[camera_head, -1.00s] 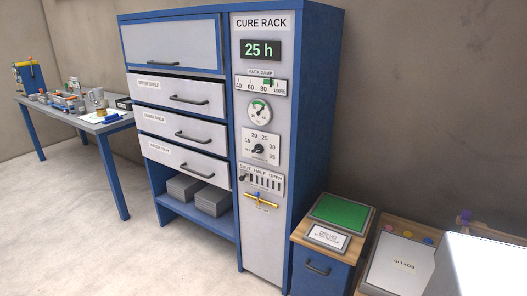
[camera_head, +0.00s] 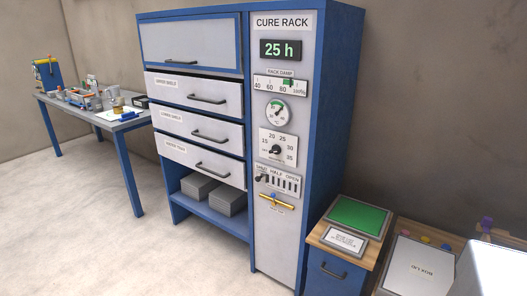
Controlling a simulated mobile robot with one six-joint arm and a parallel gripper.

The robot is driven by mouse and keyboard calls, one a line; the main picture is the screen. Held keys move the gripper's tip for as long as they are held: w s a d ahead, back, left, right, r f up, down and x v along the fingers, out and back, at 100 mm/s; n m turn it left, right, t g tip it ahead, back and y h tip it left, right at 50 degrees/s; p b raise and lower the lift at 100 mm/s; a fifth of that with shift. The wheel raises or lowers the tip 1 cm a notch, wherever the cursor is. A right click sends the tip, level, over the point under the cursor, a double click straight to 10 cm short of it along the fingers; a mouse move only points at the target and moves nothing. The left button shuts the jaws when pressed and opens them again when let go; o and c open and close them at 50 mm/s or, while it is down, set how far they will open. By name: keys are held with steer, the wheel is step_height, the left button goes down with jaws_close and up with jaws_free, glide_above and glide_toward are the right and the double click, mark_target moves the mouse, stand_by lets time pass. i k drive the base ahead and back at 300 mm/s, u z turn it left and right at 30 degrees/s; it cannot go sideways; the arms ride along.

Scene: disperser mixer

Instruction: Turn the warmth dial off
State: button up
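The warmth dial (camera_head: 276,149) is a small black knob on a white plate on the narrow right panel of the blue and grey cure rack (camera_head: 325,150). Numbers 15 to 35 run around it, and small lettering sits at its left and below it. The knob's pointer seems to point left, but it is too small to tell for sure. My gripper is not in view, and nothing touches the dial.
Above the dial are a round gauge (camera_head: 278,112), a damp scale (camera_head: 281,86) and a "25 h" display (camera_head: 281,49). Below are a vent slider (camera_head: 277,181) and a yellow handle (camera_head: 276,201). A cabinet with a green pad (camera_head: 357,216) stands right. Open floor lies in front.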

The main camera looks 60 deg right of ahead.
mark_target(276, 149)
steer(key=i, duration=0.9)
steer(key=z, duration=0.05)
